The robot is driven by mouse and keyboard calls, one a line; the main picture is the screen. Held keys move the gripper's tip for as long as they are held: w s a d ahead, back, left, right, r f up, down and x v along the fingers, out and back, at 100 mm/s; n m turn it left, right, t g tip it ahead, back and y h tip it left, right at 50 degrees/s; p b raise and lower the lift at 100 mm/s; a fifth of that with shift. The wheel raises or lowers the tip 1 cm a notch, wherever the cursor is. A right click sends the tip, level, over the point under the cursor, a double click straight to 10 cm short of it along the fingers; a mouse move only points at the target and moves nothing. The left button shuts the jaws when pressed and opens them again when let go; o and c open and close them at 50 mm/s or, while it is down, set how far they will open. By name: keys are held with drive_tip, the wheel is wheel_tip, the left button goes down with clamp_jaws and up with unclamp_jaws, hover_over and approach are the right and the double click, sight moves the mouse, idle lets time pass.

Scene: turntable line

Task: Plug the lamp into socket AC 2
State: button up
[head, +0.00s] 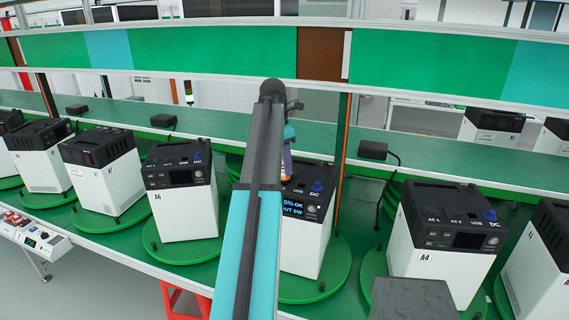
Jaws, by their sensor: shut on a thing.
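A white power station with a dark top (301,255) stands on a green turntable disc (333,268), partly behind my arm. Its display (293,208) is lit and the readable part includes "OUT 0W". The USB and DC labels show on its top; socket AC 2 is hidden behind my arm. My gripper (287,168) is over the back left of this station's top, mostly hidden by the arm. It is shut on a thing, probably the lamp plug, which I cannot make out. I cannot tell whether it touches the socket. No lamp can be made out.
Station A6 (187,213) stands left of my arm and station A4 (433,270) to the right, on separate green discs. More stations stand farther along. Black adapters (373,150) lie on the green shelf behind, one with a hanging cable. A grey box top (411,299) is at the bottom.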

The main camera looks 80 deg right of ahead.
drive_tip(key=shift+f, duration=0.5)
drive_tip(key=o, duration=1.3)
drive_tip(key=shift+w+a+r+b, duration=0.2)
drive_tip(key=shift+r+b, duration=0.2)
drive_tip(key=shift+r, duration=1.2)
drive_tip(key=shift+w+a+r+b, duration=0.15)
drive_tip(key=shift+r+b, duration=0.3)
drive_tip(key=shift+r, duration=1.1)
drive_tip(key=shift+w+a+r+b, duration=0.1)
drive_tip(key=shift+w+r+b, duration=0.25)
drive_tip(key=shift+r, duration=1.25)
drive_tip(key=shift+r+p, duration=1.15)
